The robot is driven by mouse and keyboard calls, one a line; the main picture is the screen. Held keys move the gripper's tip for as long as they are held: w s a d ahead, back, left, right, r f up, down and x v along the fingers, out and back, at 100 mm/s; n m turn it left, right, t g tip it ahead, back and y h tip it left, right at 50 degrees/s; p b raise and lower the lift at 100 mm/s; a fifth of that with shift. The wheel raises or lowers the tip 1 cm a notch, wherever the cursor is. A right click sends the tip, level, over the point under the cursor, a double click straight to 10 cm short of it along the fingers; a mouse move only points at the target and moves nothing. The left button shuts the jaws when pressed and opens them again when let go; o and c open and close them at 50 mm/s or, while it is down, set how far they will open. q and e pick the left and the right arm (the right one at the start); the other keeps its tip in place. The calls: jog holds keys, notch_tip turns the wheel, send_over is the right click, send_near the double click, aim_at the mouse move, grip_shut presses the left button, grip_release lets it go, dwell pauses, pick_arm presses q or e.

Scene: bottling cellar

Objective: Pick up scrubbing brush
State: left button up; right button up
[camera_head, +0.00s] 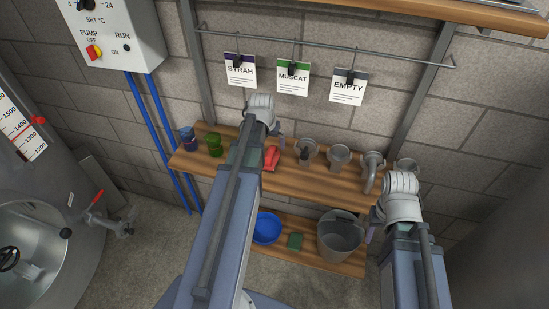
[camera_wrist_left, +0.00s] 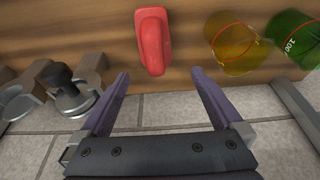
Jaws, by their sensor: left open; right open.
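The scrubbing brush looks to be the red rounded object (camera_head: 271,158) on the upper wooden shelf, partly beside my left arm in the head view. In the left wrist view the red brush (camera_wrist_left: 152,40) lies just beyond the open fingertips, roughly centred between them; its bristles are hidden. My left gripper (camera_wrist_left: 162,84) is open and empty, with its purple fingers apart and not touching the brush. In the head view the left wrist hides most of this gripper (camera_head: 281,142). My right gripper (camera_head: 370,233) is open at the shelf's right end, its fingers mostly hidden by the wrist.
Metal fittings (camera_head: 306,151) stand right of the brush on the upper shelf (camera_head: 340,186). A green beaker (camera_head: 214,145) and blue jar (camera_head: 187,139) are left; a yellow beaker (camera_wrist_left: 238,45) is nearer the brush. A blue basin (camera_head: 267,228) and bucket (camera_head: 340,238) are below.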

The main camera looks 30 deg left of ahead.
aim_at(272, 155)
pick_arm(q)
jog(key=shift+b+x, duration=1.2)
jog(key=shift+x, duration=0.2)
jog(key=shift+s, duration=0.1)
jog(key=f+b, duration=0.4)
jog(key=shift+d+f+b, duration=0.3)
jog(key=shift+w+f+b, duration=0.2)
jog(key=shift+f+b, duration=0.15)
jog(key=shift+r, duration=0.1)
